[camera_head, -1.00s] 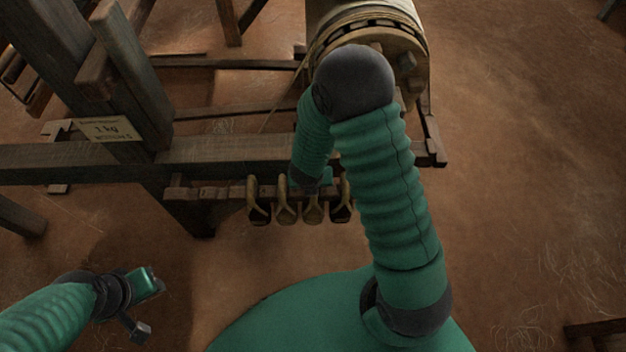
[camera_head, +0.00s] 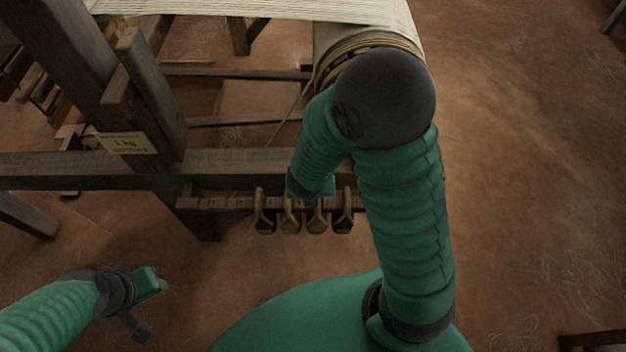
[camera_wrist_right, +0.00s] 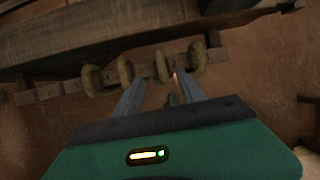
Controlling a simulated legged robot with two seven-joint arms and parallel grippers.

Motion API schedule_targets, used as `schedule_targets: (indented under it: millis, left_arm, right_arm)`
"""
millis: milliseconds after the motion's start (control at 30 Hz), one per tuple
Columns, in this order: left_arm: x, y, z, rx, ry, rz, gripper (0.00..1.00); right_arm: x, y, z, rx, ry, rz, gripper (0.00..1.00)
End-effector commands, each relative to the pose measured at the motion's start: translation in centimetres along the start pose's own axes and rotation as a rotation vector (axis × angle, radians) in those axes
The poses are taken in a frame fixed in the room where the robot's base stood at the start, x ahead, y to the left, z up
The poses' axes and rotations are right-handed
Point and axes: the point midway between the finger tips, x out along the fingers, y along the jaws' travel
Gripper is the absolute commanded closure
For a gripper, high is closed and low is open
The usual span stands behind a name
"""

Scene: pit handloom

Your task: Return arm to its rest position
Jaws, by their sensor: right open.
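My right arm reaches forward over the loom's near edge in the head view. The forearm and a dark elbow hide much of its reach, and the right gripper's fingers are hidden there behind the wrist. In the right wrist view the right gripper (camera_wrist_right: 168,92) is open with its two grey fingers apart, and I see nothing held between them. My left gripper (camera_head: 150,305) is at lower left, over bare floor, away from the loom.
The wooden loom frame (camera_head: 90,168) spans the left and middle. A card reading 1 kg (camera_head: 127,143) is on it. A cloth-wound roller (camera_head: 345,45) lies behind my right elbow, with pale warp (camera_head: 240,8) at the top.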

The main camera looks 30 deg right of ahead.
Motion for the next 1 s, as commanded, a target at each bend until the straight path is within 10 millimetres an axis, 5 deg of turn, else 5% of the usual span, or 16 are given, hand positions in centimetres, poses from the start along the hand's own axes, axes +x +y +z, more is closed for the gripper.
schedule_targets:
  millis: [33, 133, 467, 567, 733, 900, 967, 1000]
  left_arm:
    - [-1.3, 0.0, -0.3, 0.0, 0.0, 0.0, 0.64]
    - [-2.0, 0.0, -0.5, 0.0, 0.0, 0.0, 0.64]
    - [-2.4, 0.0, -0.6, 0.0, -0.001, 0.0, 0.64]
    - [-3.0, 0.0, -0.7, 0.0, -0.001, 0.0, 0.64]
    - [-4.3, 0.0, -1.0, 0.0, 0.0, 0.0, 0.64]
    - [-5.3, 0.0, -1.2, 0.0, 0.0, 0.0, 0.64]
    - [-5.6, 0.0, -1.3, 0.0, 0.0, 0.0, 0.64]
    - [-5.7, 0.0, -1.3, 0.0, 0.0, 0.0, 0.64]
  right_arm:
    - [-1.8, 0.0, 0.3, 0.0, -0.002, 0.002, 0.54]
    - [-3.2, 0.0, 0.2, 0.001, 0.0, 0.0, 0.54]
    - [-4.3, 0.6, 0.5, -0.104, -0.012, 0.028, 0.54]
    - [-6.0, 2.3, 1.7, -0.48, -0.064, 0.114, 0.54]
    - [-10.8, 5.2, 2.0, -1.619, -0.252, 0.254, 0.54]
    - [-14.4, 3.4, 0.0, -2.773, -0.416, 0.266, 0.54]
    - [-15.1, 2.1, -0.5, -3.088, -0.442, 0.258, 0.54]
    - [-15.3, 1.3, -0.7, 2.95, 0.407, -0.231, 0.54]
